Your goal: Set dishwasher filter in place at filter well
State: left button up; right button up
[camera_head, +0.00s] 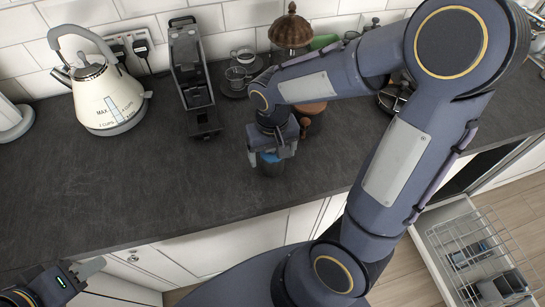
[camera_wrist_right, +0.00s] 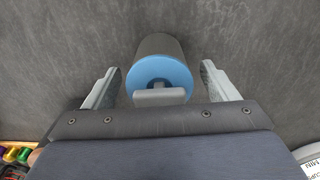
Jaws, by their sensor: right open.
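The dishwasher filter (camera_head: 271,168) is a dark grey cylinder with a blue top, standing on the worktop near its front edge. In the right wrist view the filter (camera_wrist_right: 156,50) shows its blue end and a small grey tab. My right gripper (camera_head: 271,154) is over the filter, its open fingers on either side with gaps to the cylinder. My left gripper (camera_head: 88,268) is at the lower left, off the worktop's front edge; its finger opening does not show clearly. The filter well cannot be made out in either view.
A cream kettle (camera_head: 107,98), a black coffee machine (camera_head: 190,70), glass cups (camera_head: 238,78) and a brown-domed item (camera_head: 290,30) stand along the back. The worktop's front left is clear.

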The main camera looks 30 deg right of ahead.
jog(key=shift+f, duration=0.15)
jog(key=c, duration=1.1)
jog(key=shift+r, duration=0.75)
jog(key=s+d+r+b, duration=0.1)
jog(key=s+d+r, duration=0.7)
jog(key=s+r, duration=0.3)
jog(key=shift+s+r, duration=0.3)
jog(key=shift+s, duration=0.1)
